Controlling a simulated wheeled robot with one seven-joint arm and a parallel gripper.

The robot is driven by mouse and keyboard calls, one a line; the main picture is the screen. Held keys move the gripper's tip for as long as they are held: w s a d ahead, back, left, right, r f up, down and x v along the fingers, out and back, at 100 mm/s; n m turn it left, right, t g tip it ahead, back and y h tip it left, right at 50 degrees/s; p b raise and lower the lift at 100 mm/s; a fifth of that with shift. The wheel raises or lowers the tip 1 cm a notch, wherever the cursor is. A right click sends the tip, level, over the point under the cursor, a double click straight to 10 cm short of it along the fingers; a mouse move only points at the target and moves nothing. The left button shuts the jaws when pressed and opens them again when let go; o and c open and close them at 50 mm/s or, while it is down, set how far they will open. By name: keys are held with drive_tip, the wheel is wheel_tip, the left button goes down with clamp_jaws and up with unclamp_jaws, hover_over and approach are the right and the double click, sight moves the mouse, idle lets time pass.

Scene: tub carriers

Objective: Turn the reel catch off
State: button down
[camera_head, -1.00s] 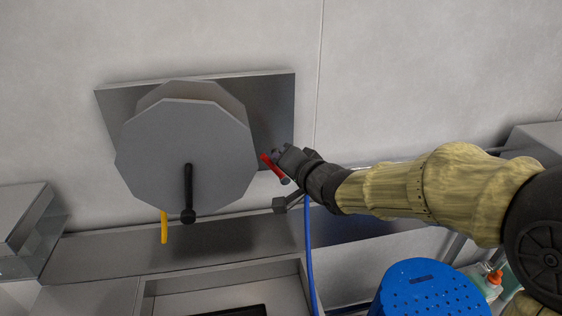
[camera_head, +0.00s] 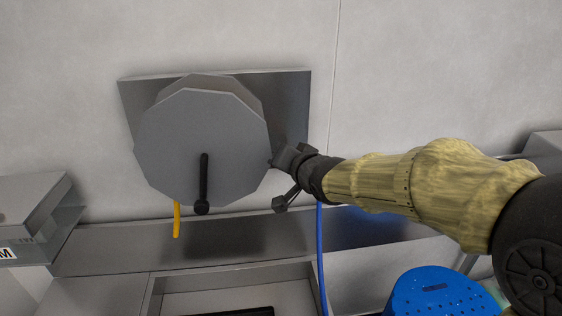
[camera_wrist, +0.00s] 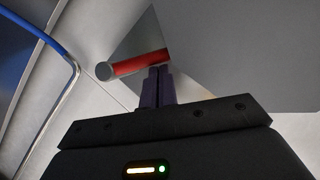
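The grey many-sided reel (camera_head: 185,130) is mounted on a metal plate (camera_head: 294,95) on the wall. A black crank handle (camera_head: 203,180) hangs on its face. The reel catch, a red lever with a grey end (camera_wrist: 135,63), shows in the wrist view just beyond my fingertips; in the head view my gripper hides it. My gripper (camera_head: 278,160) is at the reel's right edge. In the wrist view its two fingers (camera_wrist: 158,72) are together, with their tips at or against the red lever near its right end. I cannot tell whether they touch it.
A yellow piece (camera_head: 177,220) hangs below the reel. A blue hose (camera_head: 321,260) runs down beside my gripper. A metal ledge (camera_head: 110,250) and an open bin are below. A blue perforated tub (camera_head: 437,288) stands at the lower right. A grey box (camera_head: 30,205) is at left.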

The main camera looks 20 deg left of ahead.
idle(0.5)
drive_tip(key=s+d+r+p, duration=0.5)
drive_tip(key=d+r+p, duration=0.2)
drive_tip(key=shift+s+d+p, duration=0.25)
drive_tip(key=shift+s+p, duration=0.05)
idle(0.5)
drive_tip(key=shift+f, duration=0.1)
